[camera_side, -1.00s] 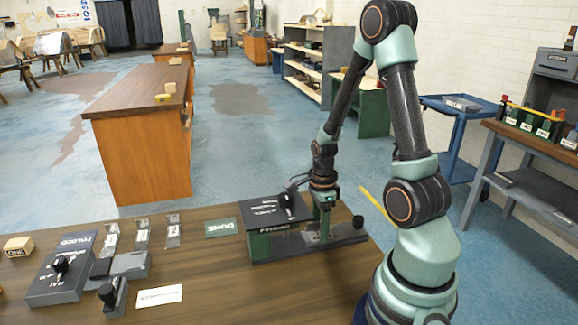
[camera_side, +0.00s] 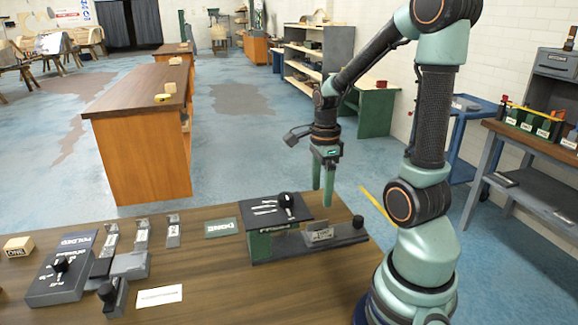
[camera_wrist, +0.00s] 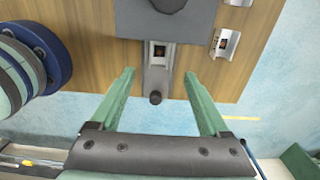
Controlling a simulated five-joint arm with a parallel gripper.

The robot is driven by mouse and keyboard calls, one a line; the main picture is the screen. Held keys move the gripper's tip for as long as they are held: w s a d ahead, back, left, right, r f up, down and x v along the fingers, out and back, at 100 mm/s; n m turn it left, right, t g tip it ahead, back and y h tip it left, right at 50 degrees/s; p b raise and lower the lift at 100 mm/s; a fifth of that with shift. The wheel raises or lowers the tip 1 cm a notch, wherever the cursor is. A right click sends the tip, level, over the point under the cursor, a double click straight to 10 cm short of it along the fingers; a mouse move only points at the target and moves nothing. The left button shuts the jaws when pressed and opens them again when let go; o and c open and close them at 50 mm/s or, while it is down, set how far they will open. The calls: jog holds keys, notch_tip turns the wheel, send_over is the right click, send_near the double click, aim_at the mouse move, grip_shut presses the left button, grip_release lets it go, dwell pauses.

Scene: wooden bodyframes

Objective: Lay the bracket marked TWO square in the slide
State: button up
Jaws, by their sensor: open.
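My gripper (camera_side: 323,200) is open and empty, well above the slide. In the wrist view my gripper (camera_wrist: 159,76) has its fingers spread either side of the slide's end knob (camera_wrist: 155,97).
The press block with a black lever knob (camera_side: 286,200) stands at the slide's left end.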

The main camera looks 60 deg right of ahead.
jog(key=w+a+r+n, duration=0.1)
jog(key=n, duration=0.1)
jog(key=a+r+n+t, duration=0.1)
jog(key=a+r+n, duration=0.1)
jog(key=n, duration=0.1)
jog(key=w+a+r+n, duration=0.1)
jog(key=a+n, duration=0.1)
jog(key=shift+w+r+n+h, duration=0.3)
jog(key=shift+w, duration=0.05)
jog(key=w+a+r+n+t, duration=0.1)
jog(key=a+r+n+t, duration=0.3)
jog(key=a+n, duration=0.9)
notch_tip(320, 180, up, 3)
jog(key=n, duration=0.6)
jog(key=shift+f+t, duration=0.15)
jog(key=shift+t, duration=0.15)
